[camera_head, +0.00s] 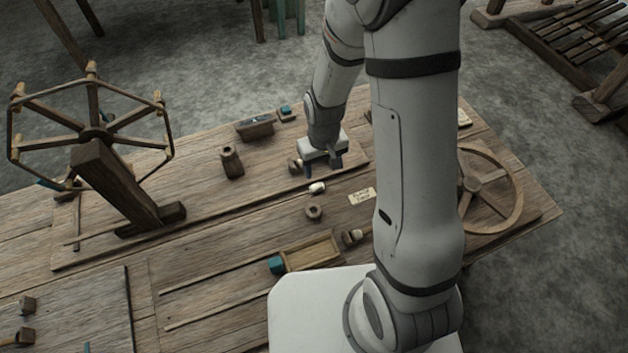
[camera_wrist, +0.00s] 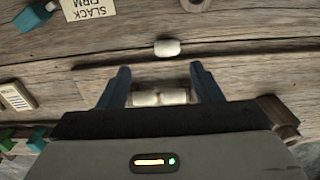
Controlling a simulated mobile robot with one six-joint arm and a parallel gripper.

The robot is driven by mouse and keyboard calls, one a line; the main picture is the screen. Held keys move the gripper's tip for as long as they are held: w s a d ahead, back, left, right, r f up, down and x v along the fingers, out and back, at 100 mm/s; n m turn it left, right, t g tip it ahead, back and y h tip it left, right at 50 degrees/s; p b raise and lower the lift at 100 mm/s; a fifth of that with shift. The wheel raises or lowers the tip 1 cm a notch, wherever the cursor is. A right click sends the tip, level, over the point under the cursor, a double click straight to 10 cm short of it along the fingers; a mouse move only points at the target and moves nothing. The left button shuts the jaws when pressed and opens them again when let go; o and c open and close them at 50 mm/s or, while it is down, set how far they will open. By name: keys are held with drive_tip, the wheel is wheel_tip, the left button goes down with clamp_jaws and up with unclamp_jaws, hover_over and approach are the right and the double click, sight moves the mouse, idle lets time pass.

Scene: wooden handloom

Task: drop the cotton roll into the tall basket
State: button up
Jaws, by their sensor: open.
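My gripper (camera_head: 323,165) is open, low over the far part of the wooden table. In the wrist view, a pale cream roll (camera_wrist: 160,97) lies between the two open fingers, partly hidden by the gripper body. The gripper hides it in the head view. A second, smaller white roll (camera_head: 317,187) lies on the table just in front of the gripper; it also shows in the wrist view (camera_wrist: 168,47), beyond the fingertips. I cannot tell for sure which is the cotton roll. I cannot make out a tall basket in either view.
A wooden piece (camera_head: 296,165) stands close beside the gripper. A wooden ring (camera_head: 313,212), a paper label (camera_head: 362,195) and a wooden tray (camera_head: 311,253) lie nearer. A spoked winder (camera_head: 95,132) stands at left, a wheel (camera_head: 488,187) at right. Bare board lies left of the ring.

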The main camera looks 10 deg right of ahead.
sight(317, 187)
drive_tip(key=f, duration=0.3)
drive_tip(key=f+b, duration=0.1)
drive_tip(key=f, duration=0.2)
drive_tip(key=a+f, duration=0.1)
drive_tip(key=f, duration=0.2)
drive_tip(key=shift+b, duration=0.3)
drive_tip(key=shift+s, duration=0.1)
drive_tip(key=c, duration=1.1)
drive_tip(key=shift+r, duration=0.1)
wheel_tip(317, 187, up, 11)
drive_tip(key=p, duration=0.3)
drive_tip(key=w+d+r+m+p, duration=0.1)
drive_tip(key=w+d+r+p, duration=0.1)
drive_tip(key=w+d+p, duration=0.1)
drive_tip(key=w+d+r+m+p, duration=0.1)
drive_tip(key=w+d+r+p, duration=0.1)
drive_tip(key=d+r+p, duration=0.1)
drive_tip(key=w+d+r+m+p, duration=0.1)
drive_tip(key=w+d+r+p, duration=0.1)
drive_tip(key=w+d+p, duration=0.1)
drive_tip(key=shift+w+d+r+p, duration=0.15)
drive_tip(key=shift+w+r+p, duration=0.2)
drive_tip(key=shift+p, duration=0.25)
